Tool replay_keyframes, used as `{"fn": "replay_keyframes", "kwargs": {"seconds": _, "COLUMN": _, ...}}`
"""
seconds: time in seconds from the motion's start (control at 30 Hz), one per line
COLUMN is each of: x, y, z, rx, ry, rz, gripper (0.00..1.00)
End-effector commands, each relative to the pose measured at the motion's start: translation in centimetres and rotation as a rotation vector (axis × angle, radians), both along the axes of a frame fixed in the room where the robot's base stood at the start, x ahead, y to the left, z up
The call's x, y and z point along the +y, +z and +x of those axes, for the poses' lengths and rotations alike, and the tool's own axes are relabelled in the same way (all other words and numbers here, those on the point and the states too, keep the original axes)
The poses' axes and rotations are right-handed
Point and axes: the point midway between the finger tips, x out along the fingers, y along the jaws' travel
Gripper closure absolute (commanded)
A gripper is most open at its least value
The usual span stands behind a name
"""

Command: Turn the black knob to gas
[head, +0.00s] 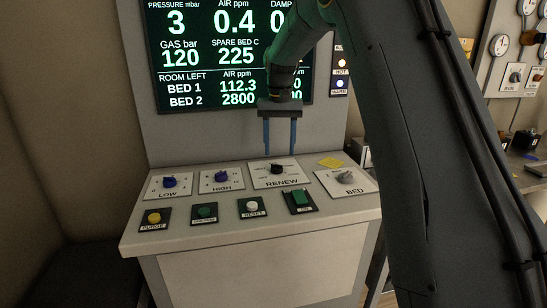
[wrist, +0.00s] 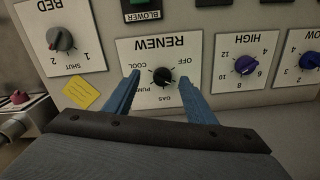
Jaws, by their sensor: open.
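The black knob (head: 277,169) sits in the middle of the white RENEW plate (head: 296,182) on the sloped console top. In the wrist view, which is upside down, the black knob (wrist: 162,77) is ringed by the labels OFF, COOL, PUMP and GAS. Its pointer is too small to read surely. My gripper (head: 280,151) points down just above the knob, its two blue fingers apart and empty. In the wrist view my gripper (wrist: 159,76) has one finger on each side of the knob, with gaps to it.
Several buttons and a green BLOWER switch (head: 299,197) line the front. A yellow note (head: 331,162) lies behind. The display (head: 200,60) stands at the back.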

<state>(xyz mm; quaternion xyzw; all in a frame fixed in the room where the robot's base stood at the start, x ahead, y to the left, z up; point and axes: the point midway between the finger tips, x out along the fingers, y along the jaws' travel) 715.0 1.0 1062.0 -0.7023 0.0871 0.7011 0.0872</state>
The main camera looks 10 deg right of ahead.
Motion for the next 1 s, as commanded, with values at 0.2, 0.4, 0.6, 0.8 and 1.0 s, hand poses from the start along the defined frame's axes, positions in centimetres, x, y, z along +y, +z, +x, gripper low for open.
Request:
{"fn": "replay_keyframes", "kwargs": {"seconds": 0.2, "x": 0.4, "y": 0.2, "z": 1.6, "rx": 0.006, "ry": -0.012, "rz": 0.0, "gripper": 0.5}}
{"fn": "replay_keyframes", "kwargs": {"seconds": 0.4, "x": 0.5, "y": -2.3, "z": 1.5, "rx": 0.007, "ry": -0.012, "rz": 0.0, "gripper": 0.5}}
{"fn": "replay_keyframes", "kwargs": {"seconds": 0.6, "x": 0.3, "y": -5.3, "z": 1.5, "rx": 0.006, "ry": -0.014, "rz": 0.001, "gripper": 0.5}}
{"fn": "replay_keyframes", "kwargs": {"seconds": 0.8, "x": 0.2, "y": -6.8, "z": 1.5, "rx": 0.004, "ry": -0.015, "rz": 0.0, "gripper": 0.5}}
{"fn": "replay_keyframes", "kwargs": {"seconds": 1.0, "x": 0.2, "y": -7.1, "z": 1.6, "rx": 0.003, "ry": -0.015, "rz": 0.0, "gripper": 0.5}}
